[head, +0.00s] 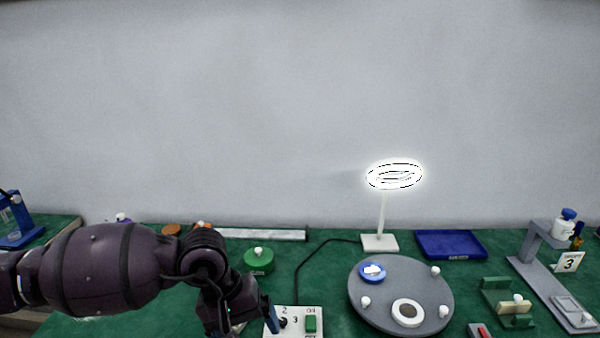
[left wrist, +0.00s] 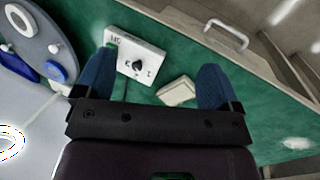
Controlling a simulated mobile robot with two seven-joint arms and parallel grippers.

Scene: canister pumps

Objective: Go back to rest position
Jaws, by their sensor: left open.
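My left gripper (head: 241,318) reaches in from the left over the front of the green table. In the left wrist view its two blue fingers (left wrist: 155,80) stand wide apart with nothing between them. A white control box (head: 295,323) with a black knob and a green button is just right of the gripper. The box also shows beyond the fingers in the left wrist view (left wrist: 151,52), with a small cream block (left wrist: 176,92) near it. Whether a finger touches the box I cannot tell. My right gripper is not in view.
A grey round turntable (head: 385,313) stands right of the box. Behind it are a lit ring lamp (head: 380,242) and a blue tray (head: 450,244). A green round container (head: 259,262) sits behind my gripper. A grey stand (head: 545,277) is at the right, a blue stand (head: 18,232) far left.

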